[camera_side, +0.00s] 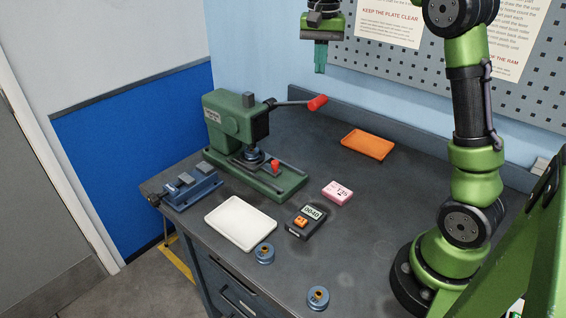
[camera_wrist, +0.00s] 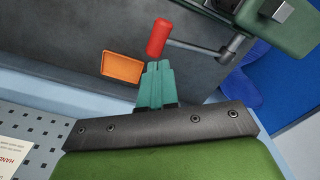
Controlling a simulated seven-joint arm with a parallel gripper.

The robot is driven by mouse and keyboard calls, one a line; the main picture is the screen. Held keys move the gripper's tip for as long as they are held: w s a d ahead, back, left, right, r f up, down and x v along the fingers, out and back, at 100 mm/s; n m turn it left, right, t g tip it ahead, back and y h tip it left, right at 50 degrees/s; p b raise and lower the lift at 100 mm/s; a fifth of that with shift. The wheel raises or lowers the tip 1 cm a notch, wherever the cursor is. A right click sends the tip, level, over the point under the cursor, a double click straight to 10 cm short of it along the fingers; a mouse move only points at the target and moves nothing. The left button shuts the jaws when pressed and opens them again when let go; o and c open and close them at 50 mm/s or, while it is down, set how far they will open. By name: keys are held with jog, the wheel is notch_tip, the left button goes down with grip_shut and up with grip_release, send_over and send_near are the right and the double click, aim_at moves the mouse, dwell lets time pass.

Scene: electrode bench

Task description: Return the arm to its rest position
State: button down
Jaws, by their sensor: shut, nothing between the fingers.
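My gripper (camera_side: 320,69) hangs high above the back of the bench, near the wall, with its fingers pointing down. Its teal fingers are closed together and hold nothing. They show in the wrist view (camera_wrist: 160,68) at the bottom middle, touching each other. My green arm rises from its base at the right of the side view and reaches out over the top edge of the picture.
A green press (camera_side: 238,125) with a red-knobbed lever (camera_side: 317,103) stands at the back left. An orange tray (camera_side: 367,145), white tray (camera_side: 240,222), meter (camera_side: 306,221), pink box (camera_side: 337,193), blue vise (camera_side: 190,187) and two blue round parts (camera_side: 264,253) (camera_side: 318,297) lie on the bench.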

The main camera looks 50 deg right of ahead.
jog(key=shift+s+a+f+n+t, duration=0.2)
jog(key=shift+s+a+f+n, duration=0.2)
jog(key=shift+a+f, duration=0.2)
jog(key=shift+s+a+f+n+t, duration=0.2)
jog(key=shift+s+a+f+n, duration=0.2)
jog(key=shift+f, duration=0.2)
jog(key=s+a+f+n+t+y, duration=0.2)
jog(key=s+a+n+t, duration=0.4)
jog(key=s+a, duration=0.9)
jog(key=shift+s+a+f, duration=0.25)
jog(key=shift+a+f, duration=0.15)
jog(key=shift+a, duration=0.3)
